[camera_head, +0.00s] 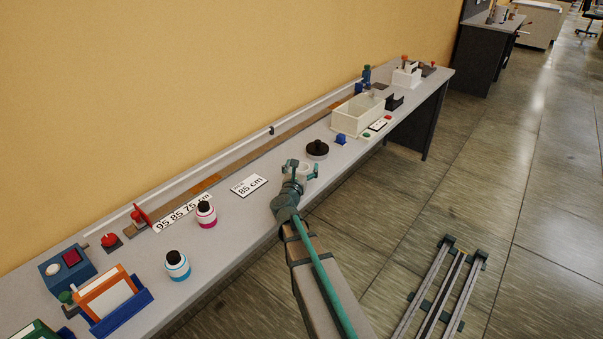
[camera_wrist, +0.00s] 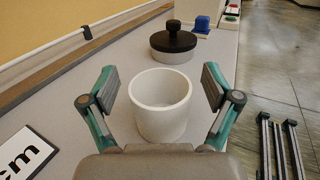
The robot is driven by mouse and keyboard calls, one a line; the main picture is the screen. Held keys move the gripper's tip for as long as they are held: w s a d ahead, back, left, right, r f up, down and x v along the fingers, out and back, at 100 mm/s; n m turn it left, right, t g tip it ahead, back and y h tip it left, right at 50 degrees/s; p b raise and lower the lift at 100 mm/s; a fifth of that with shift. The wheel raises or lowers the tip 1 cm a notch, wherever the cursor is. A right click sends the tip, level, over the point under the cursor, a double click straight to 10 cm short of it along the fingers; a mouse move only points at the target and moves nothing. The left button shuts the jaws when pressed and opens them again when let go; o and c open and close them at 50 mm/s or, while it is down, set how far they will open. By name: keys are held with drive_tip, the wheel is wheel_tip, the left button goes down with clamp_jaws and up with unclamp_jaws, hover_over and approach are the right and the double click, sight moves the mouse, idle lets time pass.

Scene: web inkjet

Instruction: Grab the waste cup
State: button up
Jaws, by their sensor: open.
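The waste cup is a plain white, open-topped cup (camera_wrist: 160,118) standing upright on the grey bench, and it looks empty. In the wrist view it sits between the two spread fingers of my gripper (camera_wrist: 158,90), with a gap on each side. In the head view my gripper (camera_head: 298,166) is low over the bench, and the white cup (camera_head: 306,171) shows partly behind it. The gripper is open and holds nothing.
A dark round lid with a knob (camera_wrist: 173,42) stands just beyond the cup. An "85 cm" card (camera_head: 248,185) lies to the left. Pink (camera_head: 206,214) and cyan (camera_head: 177,265) bottles stand nearer. A cream basin (camera_head: 358,114) is farther along. The wall closes off the left side.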

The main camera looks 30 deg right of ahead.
drive_tip(key=c, duration=1.3)
drive_tip(key=shift+r, duration=0.1)
